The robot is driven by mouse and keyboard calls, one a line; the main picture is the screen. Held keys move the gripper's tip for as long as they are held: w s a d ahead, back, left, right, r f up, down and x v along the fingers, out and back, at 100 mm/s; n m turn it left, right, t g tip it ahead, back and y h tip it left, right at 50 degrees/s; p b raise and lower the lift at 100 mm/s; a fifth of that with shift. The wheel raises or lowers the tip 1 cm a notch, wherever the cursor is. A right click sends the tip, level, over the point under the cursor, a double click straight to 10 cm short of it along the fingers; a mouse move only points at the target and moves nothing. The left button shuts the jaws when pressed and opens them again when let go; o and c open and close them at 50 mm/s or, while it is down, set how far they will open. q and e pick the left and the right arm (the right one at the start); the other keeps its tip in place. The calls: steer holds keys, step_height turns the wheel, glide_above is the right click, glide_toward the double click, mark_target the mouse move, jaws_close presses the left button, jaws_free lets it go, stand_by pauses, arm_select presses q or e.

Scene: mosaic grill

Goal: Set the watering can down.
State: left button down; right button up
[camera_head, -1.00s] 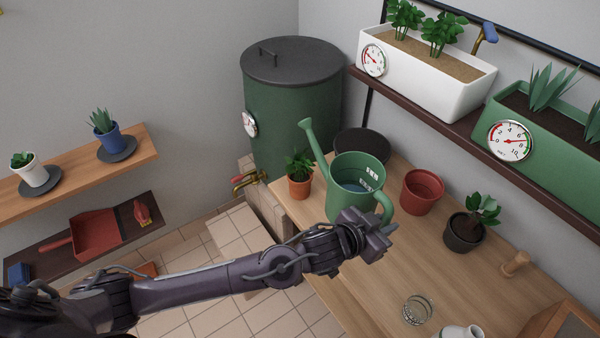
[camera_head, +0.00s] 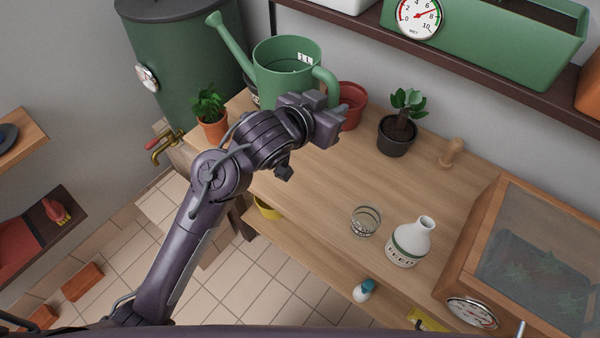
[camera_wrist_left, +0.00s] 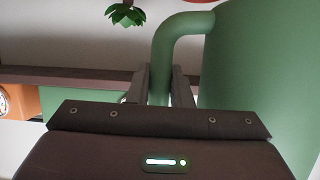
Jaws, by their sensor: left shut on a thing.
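The green watering can (camera_head: 265,85) is upright at the far left end of the wooden table (camera_head: 310,180) in the head view. Its spout points up and left. My left gripper (camera_head: 332,108) is shut on the can's curved handle, on the right side. The wrist view shows the handle (camera_wrist_left: 170,45) between the two fingers (camera_wrist_left: 158,84), with the can's green wall (camera_wrist_left: 260,70) at right. My arm hides the can's base, so I cannot tell whether it touches the table. My right gripper is out of view.
A potted plant (camera_head: 211,115) stands left of the can, a red pot (camera_head: 352,108) and a dark plant pot (camera_head: 396,138) to its right. The table's middle is clear.

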arm_select(q)
steer(key=shift+a+f, duration=0.2)
steer(key=shift+f, duration=0.2)
step_height(320, 180, down, 19)
steer(key=shift+r, duration=0.1)
steer(key=c, duration=1.3)
jaws_free()
steer(key=shift+f, duration=0.25)
steer(key=shift+r, duration=0.1)
steer(key=v, duration=1.2)
steer(key=shift+b, duration=0.3)
steer(key=shift+a+r, duration=0.1)
